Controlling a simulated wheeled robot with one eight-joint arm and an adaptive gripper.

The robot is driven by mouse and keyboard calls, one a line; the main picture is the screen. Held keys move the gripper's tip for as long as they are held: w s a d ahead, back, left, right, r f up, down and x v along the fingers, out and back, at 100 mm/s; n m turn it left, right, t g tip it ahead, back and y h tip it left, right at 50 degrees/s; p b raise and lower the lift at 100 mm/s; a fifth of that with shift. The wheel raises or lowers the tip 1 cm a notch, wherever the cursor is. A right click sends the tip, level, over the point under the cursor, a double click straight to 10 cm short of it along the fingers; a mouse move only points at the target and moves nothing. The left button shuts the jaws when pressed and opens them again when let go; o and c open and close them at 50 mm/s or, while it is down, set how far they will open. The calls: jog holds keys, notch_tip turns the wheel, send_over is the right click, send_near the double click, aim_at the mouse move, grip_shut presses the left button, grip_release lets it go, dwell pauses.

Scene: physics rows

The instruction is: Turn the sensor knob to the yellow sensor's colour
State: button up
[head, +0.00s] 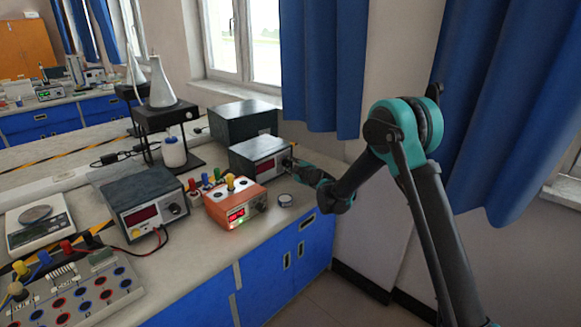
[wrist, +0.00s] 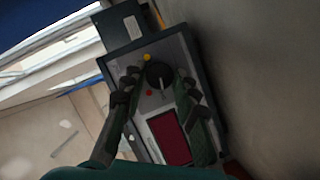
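The knob (wrist: 157,75) is dark and round, on the grey front panel of a dark box (head: 260,155). A light mark on it seems to point toward the lower right in the wrist view, away from the yellow dot (wrist: 147,57). A red dot (wrist: 149,93) sits at its lower left. My gripper (head: 293,165) is at the box's front; in the wrist view its fingers (wrist: 158,79) stand apart on either side of the knob, with gaps visible. A yellow-topped peg (head: 230,182) stands on an orange unit; I cannot tell whether it is the yellow sensor.
The orange unit (head: 236,205) and a small round tin (head: 285,200) are close to my gripper on the bench. A dark meter (head: 145,203) with leads is further left. A dark box (head: 243,122) stands behind. A blue curtain (head: 322,70) hangs beyond.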

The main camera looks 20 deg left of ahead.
grip_shut()
